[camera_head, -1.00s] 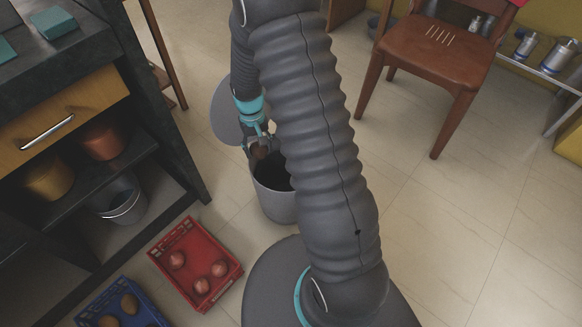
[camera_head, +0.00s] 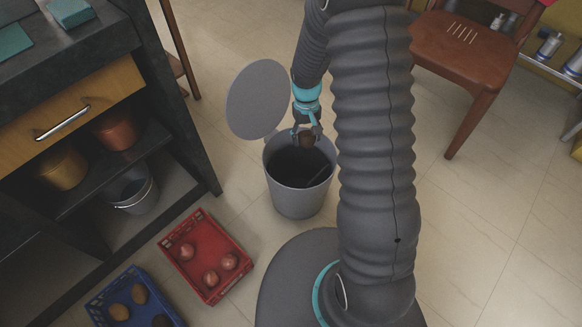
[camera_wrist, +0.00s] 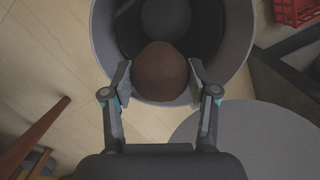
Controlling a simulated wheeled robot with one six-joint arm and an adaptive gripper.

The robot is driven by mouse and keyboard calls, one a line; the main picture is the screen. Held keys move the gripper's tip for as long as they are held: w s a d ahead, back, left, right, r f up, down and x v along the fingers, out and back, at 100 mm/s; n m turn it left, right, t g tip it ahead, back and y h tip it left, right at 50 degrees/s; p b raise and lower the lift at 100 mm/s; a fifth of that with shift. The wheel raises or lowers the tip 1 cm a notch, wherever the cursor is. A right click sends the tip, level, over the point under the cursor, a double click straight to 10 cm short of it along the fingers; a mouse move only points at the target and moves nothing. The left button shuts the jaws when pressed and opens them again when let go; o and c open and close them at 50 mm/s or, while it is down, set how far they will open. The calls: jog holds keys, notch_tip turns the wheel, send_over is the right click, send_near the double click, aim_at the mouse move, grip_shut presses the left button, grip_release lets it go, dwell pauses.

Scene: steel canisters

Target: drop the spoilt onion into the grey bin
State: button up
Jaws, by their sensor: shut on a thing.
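The grey bin (camera_head: 300,200) stands on the floor, with its round grey lid (camera_head: 258,99) raised at its back left. My gripper (camera_head: 307,137) is above the bin's far rim, pointing down. It is shut on a brown onion (camera_head: 306,142). In the wrist view my gripper (camera_wrist: 160,84) has one finger on each side of the onion (camera_wrist: 160,72). The bin's open mouth (camera_wrist: 237,45) lies beyond the onion there, with a dark inside. A round shape shows at the bottom of the bin, but I cannot tell what it is.
A red crate (camera_head: 241,283) with several reddish onions and a blue crate (camera_head: 98,306) with brown ones sit on the floor at lower left. A dark shelf unit (camera_head: 207,170) with pots stands at left. A wooden chair (camera_head: 465,45) stands at upper right.

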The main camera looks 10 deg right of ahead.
jog(key=shift+f+b, duration=0.55)
jog(key=shift+f, duration=0.7)
jog(key=o, duration=1.3)
jog(key=r, duration=0.4)
jog(key=w+r, duration=0.1)
jog(key=r, duration=0.7)
jog(key=shift+w, duration=0.2)
